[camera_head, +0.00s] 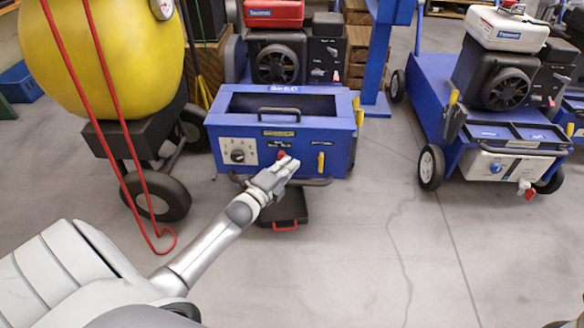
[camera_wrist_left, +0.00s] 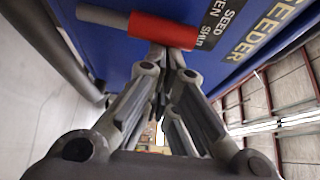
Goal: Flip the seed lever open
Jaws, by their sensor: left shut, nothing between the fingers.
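The blue seeder box (camera_head: 225,125) stands ahead of me. Its seed lever shows as a small red tip (camera_head: 282,154) on the front panel, partly covered by my left gripper (camera_head: 287,166). In the left wrist view the lever is a grey rod with a red sleeve (camera_wrist_left: 162,29), beside a label (camera_wrist_left: 222,18) with the words SEED and SHUT. My left gripper (camera_wrist_left: 167,52) is shut and empty. Its fingertips are at the red sleeve in the picture; I cannot tell whether they touch it.
A dial (camera_head: 238,156) is left of the lever and a yellow handle (camera_head: 321,162) right of it. A dark bar runs low along the box front. A yellow tank (camera_head: 110,55) with red rods stands left. Another blue machine (camera_head: 437,105) stands right, with clear floor between.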

